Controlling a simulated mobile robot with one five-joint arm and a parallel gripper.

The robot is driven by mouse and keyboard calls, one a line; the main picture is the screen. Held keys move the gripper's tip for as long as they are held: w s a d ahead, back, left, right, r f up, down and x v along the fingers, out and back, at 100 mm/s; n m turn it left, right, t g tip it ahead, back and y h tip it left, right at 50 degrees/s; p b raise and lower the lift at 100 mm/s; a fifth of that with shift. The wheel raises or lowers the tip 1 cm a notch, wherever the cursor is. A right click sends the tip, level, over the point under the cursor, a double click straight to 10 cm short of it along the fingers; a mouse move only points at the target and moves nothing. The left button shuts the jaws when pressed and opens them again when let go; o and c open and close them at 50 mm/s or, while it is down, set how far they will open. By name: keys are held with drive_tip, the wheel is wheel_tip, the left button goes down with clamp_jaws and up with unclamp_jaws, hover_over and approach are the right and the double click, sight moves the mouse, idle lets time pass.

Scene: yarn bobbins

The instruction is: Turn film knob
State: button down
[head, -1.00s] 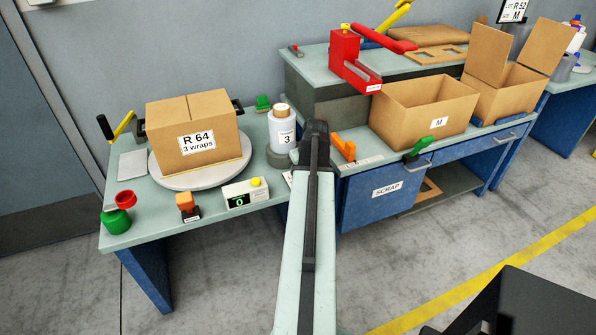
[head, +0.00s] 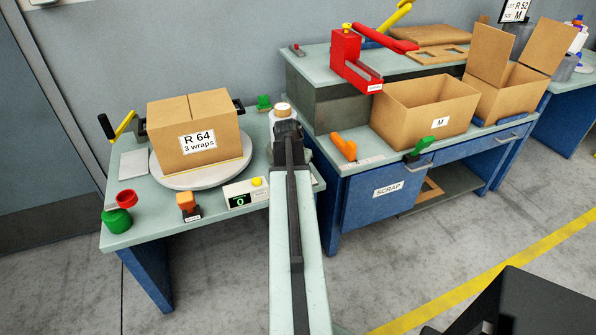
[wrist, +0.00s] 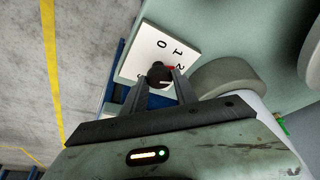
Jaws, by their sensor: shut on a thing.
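The film knob (wrist: 158,76) is a small dark knob on a white dial plate (wrist: 150,48) in the wrist view. The plate carries printed numbers, 0 and 1 among them, and a red mark shows beside the knob near what looks like the 2. My gripper (wrist: 157,86) is shut on the knob, one finger on each side. In the head view my gripper (head: 287,130) is seen from behind and hides the knob. The white film roll (head: 283,110) stands just beyond it, mostly covered by my arm.
A box marked R 64, 3 wraps (head: 196,130) sits on a round turntable (head: 201,178) to the left. A counter reading 0 (head: 243,193) and an orange switch (head: 188,204) stand at the table's front. An open carton (head: 425,110) is on the right bench.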

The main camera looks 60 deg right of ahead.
drive_tip(key=m, duration=0.1)
drive_tip(key=m+g, duration=0.1)
drive_tip(key=m, duration=0.2)
drive_tip(key=shift+w+m+g, duration=0.3)
drive_tip(key=shift+m+g+y, duration=0.5)
drive_tip(key=shift+m+g, duration=0.2)
drive_tip(key=shift+m, duration=1.2)
drive_tip(key=shift+w, duration=0.1)
drive_tip(key=c, duration=1)
unclamp_jaws()
drive_tip(key=shift+r, duration=0.1)
